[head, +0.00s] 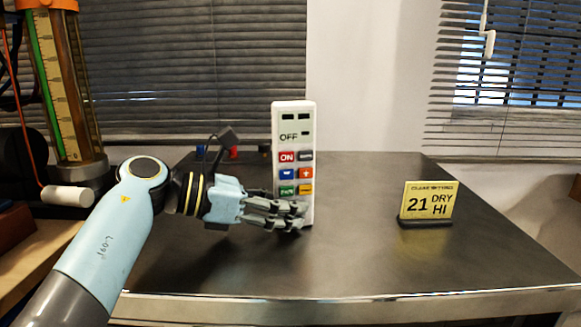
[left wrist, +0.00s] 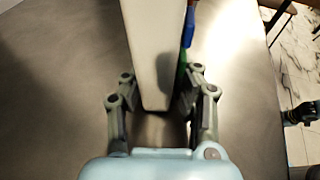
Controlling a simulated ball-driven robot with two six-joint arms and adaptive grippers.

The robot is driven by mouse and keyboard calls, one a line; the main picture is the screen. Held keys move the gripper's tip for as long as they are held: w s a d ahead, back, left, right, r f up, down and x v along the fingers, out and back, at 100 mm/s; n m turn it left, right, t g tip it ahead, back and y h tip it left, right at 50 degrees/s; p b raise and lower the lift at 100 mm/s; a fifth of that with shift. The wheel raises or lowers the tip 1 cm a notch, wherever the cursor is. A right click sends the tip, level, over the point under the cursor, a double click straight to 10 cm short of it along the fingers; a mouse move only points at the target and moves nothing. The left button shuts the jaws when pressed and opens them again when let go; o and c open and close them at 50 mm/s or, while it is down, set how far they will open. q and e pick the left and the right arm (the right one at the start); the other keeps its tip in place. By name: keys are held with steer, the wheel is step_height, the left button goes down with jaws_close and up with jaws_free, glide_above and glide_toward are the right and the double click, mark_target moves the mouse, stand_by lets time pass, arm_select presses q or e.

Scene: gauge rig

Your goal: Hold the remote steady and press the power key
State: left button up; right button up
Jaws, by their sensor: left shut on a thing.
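The white remote (head: 294,130) stands upright on the dark table, its face toward the head camera. The display reads OFF, and below it are coloured keys, including a red key (head: 287,157) marked ON. My left gripper (head: 295,216) is shut on the lower part of the remote, coming from the left. In the left wrist view the remote (left wrist: 157,50) lies between the two fingers of the gripper (left wrist: 155,92). The fingers hide part of the remote's lower face in the head view.
A yellow sign (head: 427,203) reading 21 DRY HI stands in a dark base at the right of the table (head: 360,265). Small blue, red and dark items are behind my left wrist. A tall gauge column (head: 62,90) stands at the far left.

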jaws_close()
stand_by(1.1)
